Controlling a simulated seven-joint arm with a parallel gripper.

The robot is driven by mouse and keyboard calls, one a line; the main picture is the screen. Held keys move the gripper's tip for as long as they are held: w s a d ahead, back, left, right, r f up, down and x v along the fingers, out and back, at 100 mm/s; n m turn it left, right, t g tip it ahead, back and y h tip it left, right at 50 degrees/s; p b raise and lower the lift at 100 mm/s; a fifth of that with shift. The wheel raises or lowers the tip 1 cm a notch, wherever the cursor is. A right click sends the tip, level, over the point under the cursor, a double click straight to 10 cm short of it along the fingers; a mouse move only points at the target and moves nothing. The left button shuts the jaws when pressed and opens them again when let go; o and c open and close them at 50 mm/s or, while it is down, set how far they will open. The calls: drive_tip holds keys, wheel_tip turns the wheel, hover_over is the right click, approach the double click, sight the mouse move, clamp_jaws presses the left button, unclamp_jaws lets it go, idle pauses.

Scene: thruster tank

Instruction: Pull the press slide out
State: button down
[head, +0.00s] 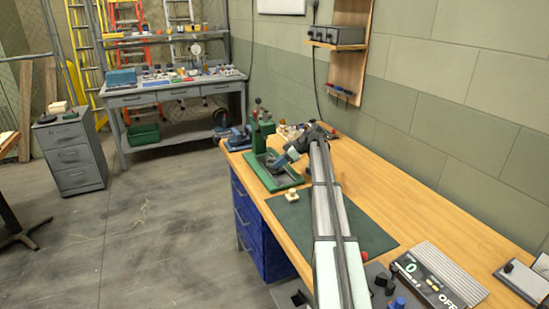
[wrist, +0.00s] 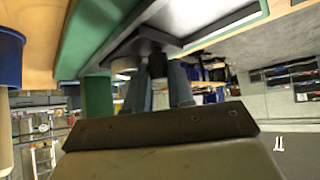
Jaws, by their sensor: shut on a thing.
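The green press (head: 262,134) stands on the wooden bench, with its flat green base (head: 283,185) towards me. The press slide is a dark plate (head: 262,160) low on that base, partly covered by my gripper. My gripper (head: 279,164) reaches down over the base. In the wrist view, my gripper (wrist: 160,80) has its two blue-grey fingers shut on the slide's small dark knob (wrist: 157,65). The slide (wrist: 215,32) shows there as a dark-edged plate with a pale face, beside the green base (wrist: 88,35). How far out the slide stands is hard to tell.
A dark green mat (head: 350,225) lies in front of the press, with a small cream block (head: 292,196) at its left edge. A box with a display (head: 438,275) sits at the front right. Small items (head: 292,131) stand behind the press. The bench's right side is mostly clear.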

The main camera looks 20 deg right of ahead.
drive_tip(key=s, duration=0.5)
drive_tip(key=shift+s, duration=0.3)
drive_tip(key=c, duration=1.3)
unclamp_jaws()
drive_tip(key=shift+o, duration=0.2)
drive_tip(key=v, duration=1.4)
drive_tip(key=shift+f, duration=0.1)
